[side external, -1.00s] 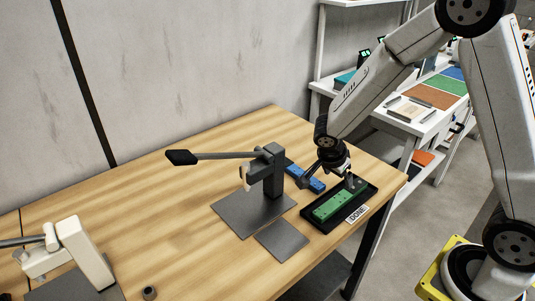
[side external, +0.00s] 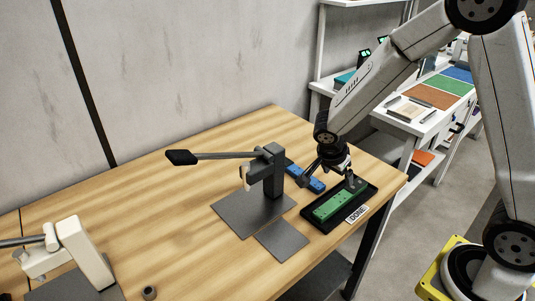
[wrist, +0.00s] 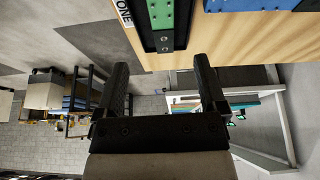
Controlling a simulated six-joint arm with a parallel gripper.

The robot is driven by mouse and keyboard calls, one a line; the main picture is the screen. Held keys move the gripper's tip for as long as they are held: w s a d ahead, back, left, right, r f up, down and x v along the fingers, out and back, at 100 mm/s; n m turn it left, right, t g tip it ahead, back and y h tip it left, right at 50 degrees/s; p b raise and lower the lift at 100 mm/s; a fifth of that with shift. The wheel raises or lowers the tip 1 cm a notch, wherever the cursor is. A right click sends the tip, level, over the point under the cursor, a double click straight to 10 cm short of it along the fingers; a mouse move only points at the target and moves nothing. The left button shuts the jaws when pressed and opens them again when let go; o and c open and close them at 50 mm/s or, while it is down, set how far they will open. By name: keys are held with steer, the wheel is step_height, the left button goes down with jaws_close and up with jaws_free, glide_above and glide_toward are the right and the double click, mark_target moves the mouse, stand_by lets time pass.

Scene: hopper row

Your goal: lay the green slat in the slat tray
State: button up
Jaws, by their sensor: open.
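The green slat (side external: 333,205) lies flat in the black slat tray (side external: 326,230), which has a "DONE" label on its front side. The slat also shows at the top of the wrist view (wrist: 160,14), with a dark grey end piece beside it in the tray. My gripper (side external: 332,180) is just above the tray's far end, with its fingers apart. In the wrist view my gripper (wrist: 161,65) is open with nothing between its fingers, and the slat lies beyond the fingertips.
A blue slat (side external: 306,178) lies on the table behind the tray. A grey stand with a long lever (side external: 265,172) is left of it, on a grey plate. A white device (side external: 82,250) stands at the lower left. The table's middle left is clear.

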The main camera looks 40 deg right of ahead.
steer(key=s+a+r+n+t+y, duration=0.2)
steer(key=s+a+n, duration=0.4)
steer(key=n, duration=1.1)
steer(key=s+r+y, duration=0.1)
steer(key=s+y, duration=0.1)
steer(key=shift+s+a+r+n+t+y, duration=0.25)
steer(key=shift+s+r+n+t+y, duration=0.05)
stand_by(0.7)
